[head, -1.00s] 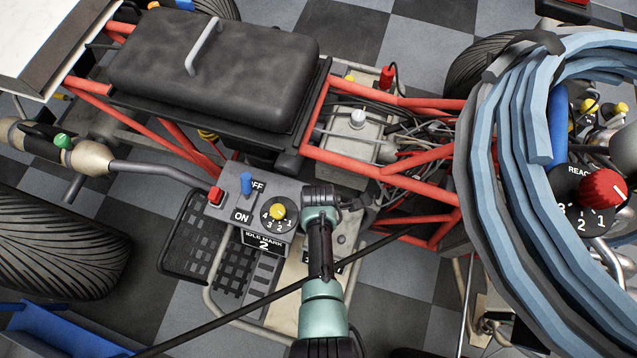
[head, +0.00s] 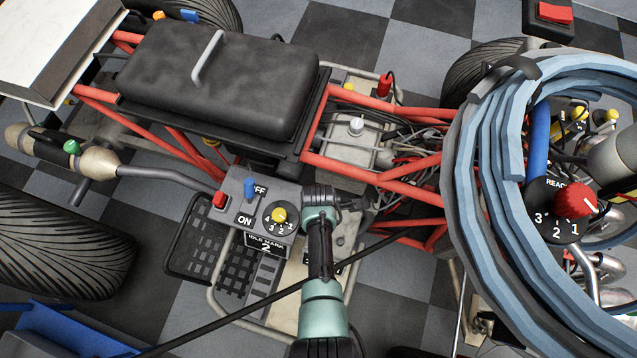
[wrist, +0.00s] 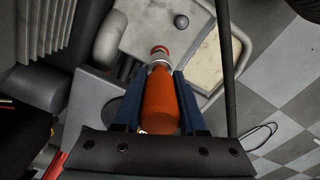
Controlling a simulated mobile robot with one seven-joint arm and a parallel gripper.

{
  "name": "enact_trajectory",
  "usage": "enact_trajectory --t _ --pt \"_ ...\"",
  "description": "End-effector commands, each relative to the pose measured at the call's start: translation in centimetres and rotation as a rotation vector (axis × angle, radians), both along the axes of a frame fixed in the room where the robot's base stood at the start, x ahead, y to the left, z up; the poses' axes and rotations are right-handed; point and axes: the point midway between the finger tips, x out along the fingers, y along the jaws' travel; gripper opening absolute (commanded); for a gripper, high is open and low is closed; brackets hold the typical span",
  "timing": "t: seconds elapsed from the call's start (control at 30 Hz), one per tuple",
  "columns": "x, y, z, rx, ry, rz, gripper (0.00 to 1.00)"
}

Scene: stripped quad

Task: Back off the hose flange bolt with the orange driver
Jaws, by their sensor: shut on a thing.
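The orange driver (wrist: 161,103) lies between the two blue fingers of my gripper (wrist: 158,76) in the wrist view. The driver's tip is hidden. In the head view my gripper (head: 350,203) is small and dark at the end of my arm, beside the grey control panel, and the driver cannot be made out there. I cannot pick out the hose flange bolt in either view.
A grey panel (head: 236,213) with a blue lever (head: 249,187) and yellow dial knob (head: 279,214) is close to my arm. Red frame tubes (head: 410,165) and loose wires lie beyond. A blue and grey hose coil (head: 490,190) fills the right, near a red dial (head: 574,200).

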Motion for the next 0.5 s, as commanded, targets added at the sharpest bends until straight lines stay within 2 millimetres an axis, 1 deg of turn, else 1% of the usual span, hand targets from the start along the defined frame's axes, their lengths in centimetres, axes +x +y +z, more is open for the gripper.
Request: enact_trajectory --t 0.17,0.27,0.5 --pt "0.0 0.0 0.0 0.0 -0.001 0.0 0.0" --pt "0.1 0.0 0.4 0.0 -0.001 0.0 0.0" --pt "0.0 0.0 2.8 0.0 -0.001 0.0 0.0"
